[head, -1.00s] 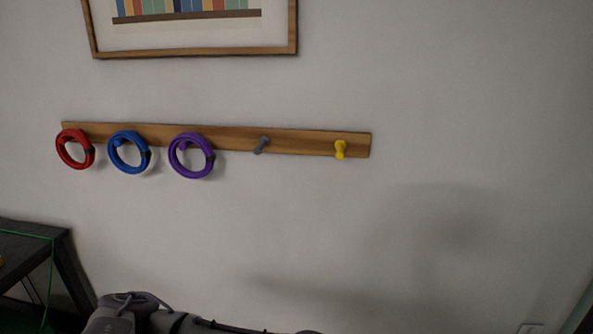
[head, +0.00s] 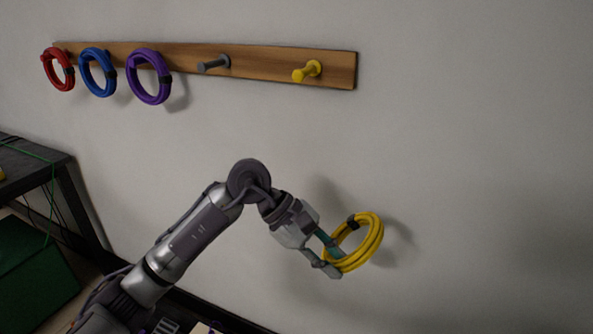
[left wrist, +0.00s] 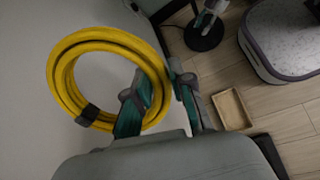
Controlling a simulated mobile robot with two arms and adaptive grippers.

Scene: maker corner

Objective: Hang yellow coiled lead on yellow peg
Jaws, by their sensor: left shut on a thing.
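The yellow coiled lead (head: 371,243) is a ring with a black band, held by my left gripper (head: 333,256) in front of the wall, below and right of the peg. In the left wrist view the coil (left wrist: 66,75) stands to the left, its near side between the green-padded fingers (left wrist: 160,105), which are shut on it. The yellow peg (head: 307,71) is bare and sticks out near the right end of the wooden rail (head: 270,62). My right gripper is not in view.
Red (head: 58,69), blue (head: 98,72) and purple (head: 149,76) coils hang on the rail's left part. A grey peg (head: 214,64) is bare. A dark table (head: 35,160) stands at left. The left wrist view shows a wooden tray (left wrist: 232,108) on the floor.

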